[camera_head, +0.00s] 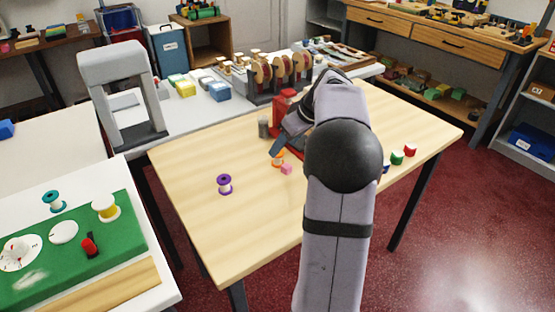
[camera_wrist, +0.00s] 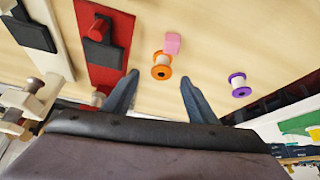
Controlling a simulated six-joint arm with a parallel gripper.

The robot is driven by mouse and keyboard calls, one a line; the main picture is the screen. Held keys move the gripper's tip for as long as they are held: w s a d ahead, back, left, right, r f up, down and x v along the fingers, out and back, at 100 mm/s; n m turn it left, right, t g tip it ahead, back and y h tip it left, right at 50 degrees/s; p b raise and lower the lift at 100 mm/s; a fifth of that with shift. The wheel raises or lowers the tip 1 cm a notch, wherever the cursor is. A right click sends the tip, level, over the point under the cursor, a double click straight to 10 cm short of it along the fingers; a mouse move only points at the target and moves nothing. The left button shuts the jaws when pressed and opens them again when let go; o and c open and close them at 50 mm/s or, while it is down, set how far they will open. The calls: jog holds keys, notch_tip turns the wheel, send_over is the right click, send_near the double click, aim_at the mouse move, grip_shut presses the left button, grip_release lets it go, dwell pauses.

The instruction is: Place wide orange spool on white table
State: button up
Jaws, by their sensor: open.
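The orange spool (camera_head: 277,158) stands on the light wooden table (camera_head: 230,245), next to a small pink cube (camera_head: 286,169). In the wrist view the orange spool (camera_wrist: 161,72) shows its orange flange and pale winding, with the pink cube (camera_wrist: 172,43) close beside it. My gripper (camera_wrist: 158,77) is open, and the spool appears between and beyond its fingertips, not gripped. In the head view my arm hides part of the gripper (camera_head: 276,147). The white table (camera_head: 95,180) is at the lower left.
A purple spool (camera_head: 224,184) stands left of the orange one. A red stand (camera_wrist: 105,68) is beside my gripper. Green (camera_head: 397,157) and red (camera_head: 410,149) spools are at right.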

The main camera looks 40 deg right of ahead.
jog(key=shift+x, duration=3)
jog(key=shift+a, duration=0.1)
jog(key=c, duration=1.2)
notch_tip(320, 180, up, 10)
jog(key=shift+p, duration=0.6)
jog(key=shift+s, duration=0.1)
